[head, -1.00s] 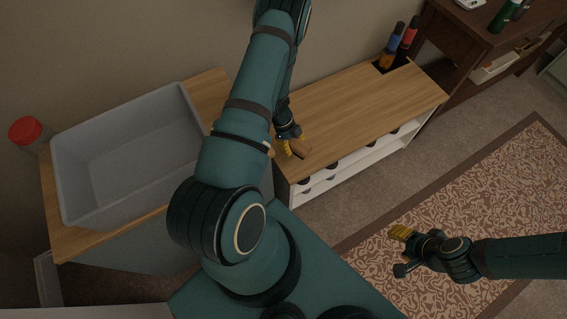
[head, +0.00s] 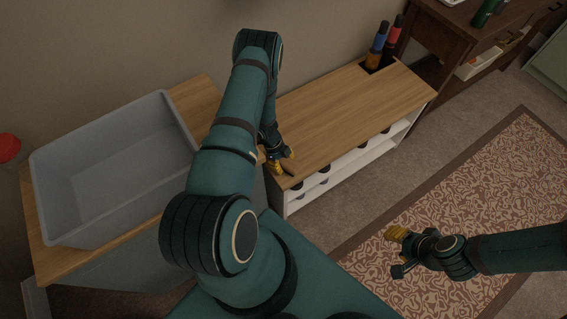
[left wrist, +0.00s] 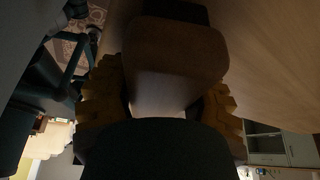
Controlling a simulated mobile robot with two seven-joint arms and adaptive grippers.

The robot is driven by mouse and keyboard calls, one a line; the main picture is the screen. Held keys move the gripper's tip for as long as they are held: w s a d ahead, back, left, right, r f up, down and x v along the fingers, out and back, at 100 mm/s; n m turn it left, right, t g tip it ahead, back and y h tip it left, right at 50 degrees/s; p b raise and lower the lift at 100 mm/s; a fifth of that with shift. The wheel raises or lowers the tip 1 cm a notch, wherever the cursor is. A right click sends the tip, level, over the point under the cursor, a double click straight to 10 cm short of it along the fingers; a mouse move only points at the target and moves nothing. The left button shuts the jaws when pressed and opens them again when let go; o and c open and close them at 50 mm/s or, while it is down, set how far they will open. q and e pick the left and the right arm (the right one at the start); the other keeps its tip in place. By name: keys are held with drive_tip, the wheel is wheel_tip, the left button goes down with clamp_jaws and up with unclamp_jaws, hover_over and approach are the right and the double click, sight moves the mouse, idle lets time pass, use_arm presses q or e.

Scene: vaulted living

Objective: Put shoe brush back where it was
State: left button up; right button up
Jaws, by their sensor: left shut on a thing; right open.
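The shoe brush is a brown block; it fills the upper middle of the left wrist view (left wrist: 175,48), between the yellow fingers. My left gripper (head: 277,167) is shut on it, at the near left end of the wooden bench top (head: 345,105). In the head view little of the brush shows, and I cannot tell whether it touches the bench. The left gripper also shows in the left wrist view (left wrist: 160,105). My right gripper (head: 398,252) is open and empty above the patterned rug.
A grey bin (head: 115,170) stands on a wooden-topped cabinet at left, beside a red lid (head: 8,148). Bottles with blue and red parts (head: 379,45) stand in a recess at the bench's far end. White shelves (head: 350,155) lie under the bench top. Most of the bench top is clear.

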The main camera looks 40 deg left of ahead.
use_arm(q)
drive_tip(key=shift+f, duration=0.1)
drive_tip(key=o, duration=1.1)
